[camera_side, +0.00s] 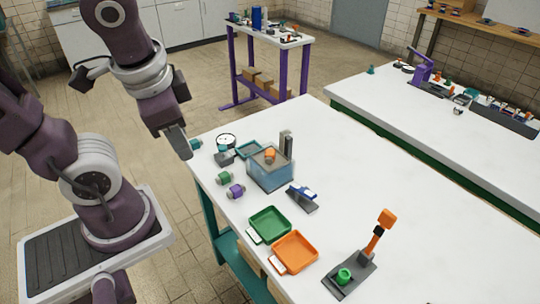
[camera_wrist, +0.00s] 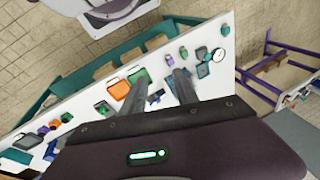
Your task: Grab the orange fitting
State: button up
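The orange fitting (camera_side: 269,155) shows in the side view in the clear bluish bin (camera_side: 268,177) near the table's left edge. A grey upright block stands right behind it. In the wrist view I cannot make the fitting out; the fingers cover part of that area. My gripper (camera_side: 184,151) is above and left of the table's left corner, apart from the bin and pointing down. In the wrist view my gripper (camera_wrist: 161,80) has its two fingers apart with nothing held between them.
Green (camera_side: 223,178), purple (camera_side: 235,191) and teal (camera_side: 195,145) fittings lie along the left edge. A gauge (camera_side: 226,140) and teal tray (camera_side: 244,149) are behind the bin. Green (camera_side: 268,225) and orange (camera_side: 295,253) trays and a lever press (camera_side: 350,273) stand in front. The table's right is clear.

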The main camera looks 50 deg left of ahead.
aim_at(270, 152)
jog(key=w+a+f+m+g+y, duration=0.2)
jog(key=w+a+f+m+y, duration=0.35)
jog(key=a+m+y, duration=0.3)
jog(key=w+d+f+m+t, duration=0.1)
jog(key=w+f+m+t, duration=0.2)
jog(key=w+f+m, duration=0.1)
jog(key=w+d+f+m+t+h, duration=0.1)
jog(key=w+d+f+m+t, duration=0.1)
jog(key=w+m, duration=0.4)
jog(key=w+d+f+m+t, duration=0.2)
jog(key=w+f+m+t, duration=0.2)
jog(key=w+f+m, duration=0.1)
notch_tip(270, 152, down, 2)
jog(key=shift+f+m, duration=0.1)
jog(key=shift+m, duration=0.55)
jog(key=x, duration=0.6)
jog(key=shift+w+a+f, duration=0.15)
jog(key=shift+w+f, duration=0.05)
jog(key=shift+f, duration=0.1)
jog(key=shift+c, duration=0.5)
grip_shut()
